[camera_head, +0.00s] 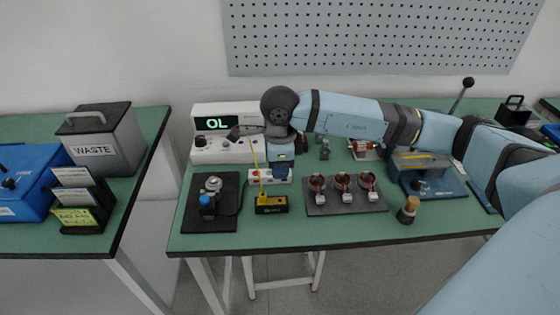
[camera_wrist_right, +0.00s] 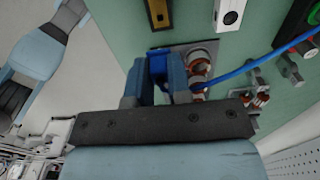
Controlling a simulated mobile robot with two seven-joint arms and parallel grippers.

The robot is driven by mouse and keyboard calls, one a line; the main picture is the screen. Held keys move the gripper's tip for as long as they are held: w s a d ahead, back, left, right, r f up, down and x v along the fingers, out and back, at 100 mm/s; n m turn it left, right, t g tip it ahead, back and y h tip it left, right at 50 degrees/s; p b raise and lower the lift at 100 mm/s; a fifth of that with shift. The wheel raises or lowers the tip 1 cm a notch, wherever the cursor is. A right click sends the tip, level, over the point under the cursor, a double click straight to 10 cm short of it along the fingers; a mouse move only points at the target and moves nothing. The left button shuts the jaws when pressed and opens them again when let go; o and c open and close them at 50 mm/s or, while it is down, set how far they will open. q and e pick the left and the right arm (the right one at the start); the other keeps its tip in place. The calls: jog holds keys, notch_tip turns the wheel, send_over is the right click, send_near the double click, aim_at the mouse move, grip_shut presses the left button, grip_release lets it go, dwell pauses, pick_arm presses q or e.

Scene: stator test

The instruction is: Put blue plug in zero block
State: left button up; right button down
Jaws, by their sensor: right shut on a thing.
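My right gripper (camera_head: 283,172) reaches in from the right and points down over the green table, in front of the meter. In the right wrist view the gripper (camera_wrist_right: 162,82) is shut on a small blue piece, the blue plug (camera_wrist_right: 158,58), largely hidden by the fingers. A blue cable (camera_wrist_right: 250,68) runs off to the right there. I cannot tell for certain which is the zero block. My left gripper is out of view.
The meter (camera_head: 212,124) reads OL. A dark plate with several copper-wound stators (camera_head: 343,183) lies to the right, a black mat with a knobbed fixture (camera_head: 212,186) to the left. A wooden-topped stamp (camera_head: 408,210) stands near the front edge.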

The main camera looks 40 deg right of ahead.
jog(key=shift+f, duration=0.65)
notch_tip(320, 180, down, 3)
jog(key=shift+f+b, duration=0.15)
jog(key=shift+b, duration=0.9)
jog(key=shift+f+b, duration=0.35)
jog(key=shift+f, duration=0.3)
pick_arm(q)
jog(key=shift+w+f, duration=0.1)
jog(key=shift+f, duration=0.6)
pick_arm(e)
jog(key=shift+f, duration=0.5)
pick_arm(q)
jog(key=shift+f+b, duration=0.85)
jog(key=shift+b, duration=0.2)
pick_arm(e)
jog(key=shift+f, duration=0.55)
pick_arm(q)
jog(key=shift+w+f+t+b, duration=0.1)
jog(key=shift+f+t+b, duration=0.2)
jog(key=shift+b, duration=0.55)
pick_arm(e)
jog(key=shift+f, duration=0.65)
jog(key=c, duration=1)
grip_release()
